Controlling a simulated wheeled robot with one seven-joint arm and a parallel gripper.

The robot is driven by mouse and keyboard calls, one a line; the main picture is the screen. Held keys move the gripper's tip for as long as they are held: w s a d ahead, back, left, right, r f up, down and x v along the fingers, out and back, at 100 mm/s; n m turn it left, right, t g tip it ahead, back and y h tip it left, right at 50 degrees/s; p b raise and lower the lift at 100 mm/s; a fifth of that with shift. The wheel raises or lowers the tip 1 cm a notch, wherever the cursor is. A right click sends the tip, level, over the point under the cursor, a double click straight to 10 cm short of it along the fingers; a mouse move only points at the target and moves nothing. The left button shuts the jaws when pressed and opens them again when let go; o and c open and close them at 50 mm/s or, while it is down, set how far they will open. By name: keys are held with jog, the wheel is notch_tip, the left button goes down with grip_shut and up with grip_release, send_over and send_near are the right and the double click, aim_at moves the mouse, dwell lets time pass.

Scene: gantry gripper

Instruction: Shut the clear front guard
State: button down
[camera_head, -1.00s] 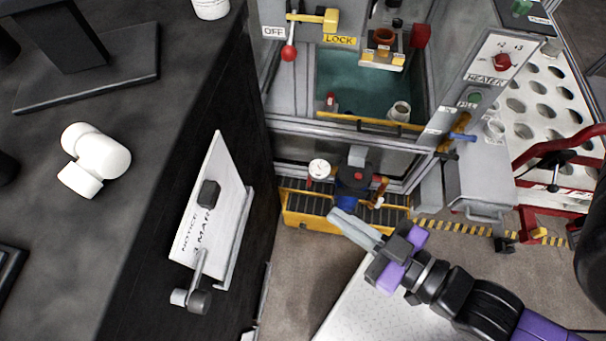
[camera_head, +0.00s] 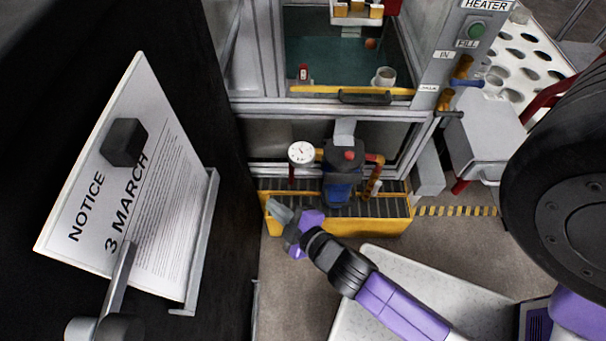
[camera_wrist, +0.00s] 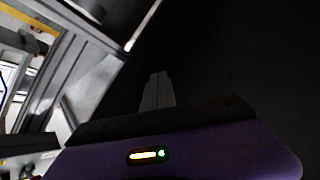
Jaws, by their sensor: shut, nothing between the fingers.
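The machine's upper front opening shows in the head view, with a teal floor (camera_head: 335,58) inside. A yellow edge strip (camera_head: 335,90) with a black handle (camera_head: 365,97) runs along the bottom of this opening. I take it for the top of the clear front guard, with the clear pane below, but cannot be sure. My gripper (camera_head: 274,208) is shut and empty, low in front of the machine, left of and below the handle and apart from it. In the wrist view its closed fingers (camera_wrist: 157,91) point toward a dark surface.
A dark cabinet with a notice board (camera_head: 140,190) stands close on the left. A yellow-edged grating (camera_head: 375,225) with a pump (camera_head: 342,165) and gauge (camera_head: 301,153) lies ahead of my gripper.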

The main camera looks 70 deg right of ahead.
jog(key=w+d+f+n+g+h+b, duration=0.2)
jog(key=w+d+f+n+b, duration=0.15)
jog(key=d+f+b, duration=0.55)
jog(key=w+d+f+n+g+h+b, duration=0.2)
jog(key=d+f+n, duration=0.25)
jog(key=f, duration=0.85)
jog(key=d+f+n+g+h+b, duration=0.1)
jog(key=d+f+n, duration=0.1)
jog(key=d+n, duration=0.1)
jog(key=s+d+f+n+g+h+b, duration=0.1)
jog(key=d+f+n+b, duration=0.1)
jog(key=d+n, duration=0.1)
jog(key=s+d+f+n+g+h+b, duration=0.1)
jog(key=d+f+n, duration=0.1)
jog(key=d, duration=0.3)
jog(key=shift+d+n, duration=0.15)
jog(key=shift+n, duration=0.25)
jog(key=shift+d+g+h, duration=0.2)
jog(key=shift+g+h, duration=0.1)
jog(key=b+x, duration=0.4)
jog(key=x, duration=0.5)
jog(key=shift+w+d+f+b, duration=0.2)
jog(key=shift+d+b, duration=0.05)
jog(key=shift+b, duration=0.15)
jog(key=shift+r, duration=0.1)
